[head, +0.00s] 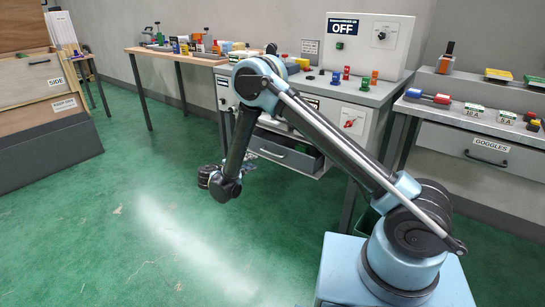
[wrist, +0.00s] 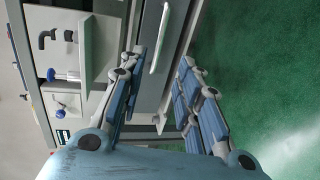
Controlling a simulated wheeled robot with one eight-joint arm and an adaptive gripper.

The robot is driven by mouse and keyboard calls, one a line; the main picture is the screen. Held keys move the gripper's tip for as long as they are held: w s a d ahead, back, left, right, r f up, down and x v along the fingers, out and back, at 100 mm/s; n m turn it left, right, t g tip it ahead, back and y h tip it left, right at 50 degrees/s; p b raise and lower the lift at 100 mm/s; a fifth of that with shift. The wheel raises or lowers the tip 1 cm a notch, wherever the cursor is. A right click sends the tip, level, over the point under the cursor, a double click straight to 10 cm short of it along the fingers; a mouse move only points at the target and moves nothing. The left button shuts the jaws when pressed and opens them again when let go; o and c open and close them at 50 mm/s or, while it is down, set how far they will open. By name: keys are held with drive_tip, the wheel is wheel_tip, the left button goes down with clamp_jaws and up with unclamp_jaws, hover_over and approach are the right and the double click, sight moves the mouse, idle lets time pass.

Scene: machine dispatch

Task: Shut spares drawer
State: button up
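A grey drawer (head: 288,152) sticks out, open, from the front of the middle bench in the head view. No label on it is readable, so I cannot confirm it is the spares drawer. Its front and pale bar handle (wrist: 160,38) seem to show in the wrist view, ahead of my fingers. My gripper (wrist: 160,66) is open, one finger on each side of a gap with nothing held. In the head view the hand is low in front of the drawer, largely hidden by my arm. Whether a finger touches the drawer I cannot tell.
A control box (head: 362,45) reading OFF stands on the middle bench. To the right is a shut drawer (head: 486,157) labelled GOGGLES. A table (head: 170,55) with small items stands at the back left, a wooden cabinet (head: 35,95) at far left. The green floor (head: 130,220) is clear.

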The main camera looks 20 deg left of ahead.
sight(272, 154)
drive_tip(key=x, duration=1.7)
drive_tip(key=shift+w+f, duration=0.1)
drive_tip(key=shift+f, duration=0.05)
clamp_jaws()
